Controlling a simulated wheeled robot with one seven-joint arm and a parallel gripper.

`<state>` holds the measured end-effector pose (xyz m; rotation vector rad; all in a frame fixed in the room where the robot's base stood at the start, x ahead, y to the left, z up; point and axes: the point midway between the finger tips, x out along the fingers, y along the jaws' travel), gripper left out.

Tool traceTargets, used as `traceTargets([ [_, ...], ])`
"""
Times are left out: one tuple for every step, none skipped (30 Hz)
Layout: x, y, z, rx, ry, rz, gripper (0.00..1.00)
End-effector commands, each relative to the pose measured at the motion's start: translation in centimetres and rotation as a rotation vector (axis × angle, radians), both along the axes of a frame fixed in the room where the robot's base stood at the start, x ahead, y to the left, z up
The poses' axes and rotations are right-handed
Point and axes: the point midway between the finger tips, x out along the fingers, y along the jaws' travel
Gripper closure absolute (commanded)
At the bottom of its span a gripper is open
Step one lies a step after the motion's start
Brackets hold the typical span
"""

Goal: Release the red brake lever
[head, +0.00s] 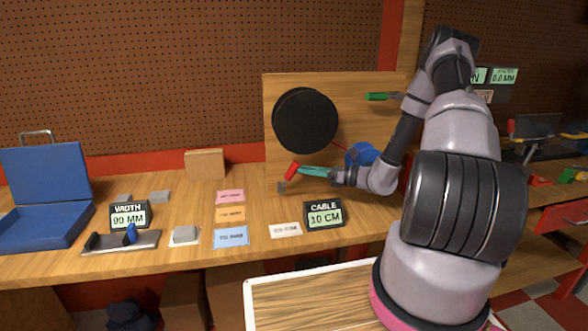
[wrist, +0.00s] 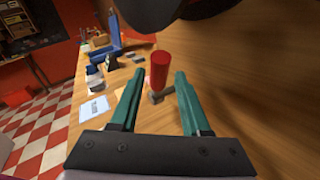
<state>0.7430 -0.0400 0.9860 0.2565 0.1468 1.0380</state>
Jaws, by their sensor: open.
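The red brake lever (head: 292,170) stands at the lower left of the upright wooden board (head: 350,92), below the black round rotor (head: 305,120). In the wrist view the lever's red cylindrical handle (wrist: 159,70) shows just beyond the fingertips, roughly between them, with a grey bracket at its foot. My gripper (head: 300,171) has teal fingers and reaches the lever from the right; the head view does not show clearly whether they touch. In the wrist view my gripper (wrist: 157,82) is open, with nothing seen gripped between its fingers.
A blue round part (head: 361,154) and a green handle (head: 380,96) are on the board. The cable display (head: 324,214), coloured cards (head: 230,214) and width gauge (head: 125,238) lie on the bench. A blue case (head: 45,190) stands open at the left.

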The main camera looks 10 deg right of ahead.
Motion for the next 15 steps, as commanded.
traceTargets([
  [0.4, 1.0, 0.0, 0.001, -0.001, 0.004, 0.53],
  [0.7, 1.4, 0.0, 0.001, -0.001, 0.004, 0.53],
  [1.0, 1.9, 0.0, 0.0, 0.0, 0.003, 0.53],
  [1.2, 2.3, 0.0, 0.0, 0.0, 0.003, 0.53],
  [1.4, 2.7, 0.0, -0.001, -0.001, 0.003, 0.53],
  [1.7, 3.0, 0.0, -0.001, -0.001, 0.002, 0.53],
  [1.9, 3.3, 0.0, 0.0, -0.001, 0.001, 0.53],
  [2.0, 3.5, 0.0, 0.0, -0.001, 0.001, 0.53],
  [2.1, 3.8, 0.0, 0.0, -0.001, 0.002, 0.53],
  [2.2, 3.9, 0.0, -0.001, -0.001, 0.002, 0.53],
  [2.3, 4.0, 0.0, -0.001, -0.001, 0.002, 0.53],
  [2.3, 4.1, 0.0, -0.001, -0.001, 0.001, 0.53],
  [2.4, 4.1, 0.0, -0.001, -0.001, 0.001, 0.53],
  [2.4, 4.2, 0.0, -0.001, -0.001, 0.001, 0.53],
  [2.4, 4.2, 0.0, -0.001, 0.0, 0.0, 0.53],
])
